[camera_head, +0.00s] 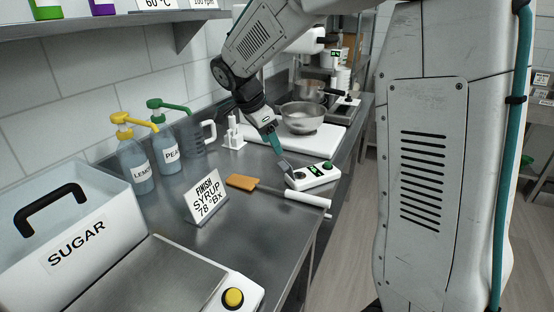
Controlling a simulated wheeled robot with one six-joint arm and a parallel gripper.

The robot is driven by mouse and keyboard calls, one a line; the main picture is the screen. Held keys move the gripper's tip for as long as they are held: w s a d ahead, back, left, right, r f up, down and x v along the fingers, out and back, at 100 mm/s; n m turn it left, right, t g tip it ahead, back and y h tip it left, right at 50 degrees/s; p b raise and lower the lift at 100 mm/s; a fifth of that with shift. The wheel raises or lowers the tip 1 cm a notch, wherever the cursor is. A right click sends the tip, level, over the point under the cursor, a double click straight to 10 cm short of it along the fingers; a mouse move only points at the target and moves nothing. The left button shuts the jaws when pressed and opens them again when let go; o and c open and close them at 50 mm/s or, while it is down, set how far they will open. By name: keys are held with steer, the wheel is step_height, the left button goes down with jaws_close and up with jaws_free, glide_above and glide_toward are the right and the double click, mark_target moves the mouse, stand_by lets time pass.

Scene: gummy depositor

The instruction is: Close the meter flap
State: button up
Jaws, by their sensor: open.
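The meter (318,178) is a small white box with green displays, lying on the steel counter near its right edge. A small grey piece, which looks like its flap (285,167), stands up tilted at the meter's left end. My gripper (278,148) points down from above, right at the flap's upper end. I cannot tell whether it touches the flap. The jaws are small in this view; they are open, and I see nothing held between them.
An orange spatula (243,182) with a white handle lies in front of the meter. A syrup sign (206,198), pump bottles (133,160) and the sugar bin (85,240) are to the left.

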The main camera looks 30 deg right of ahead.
mark_target(281, 165)
steer(key=x, duration=0.7)
steer(key=shift+f, duration=0.35)
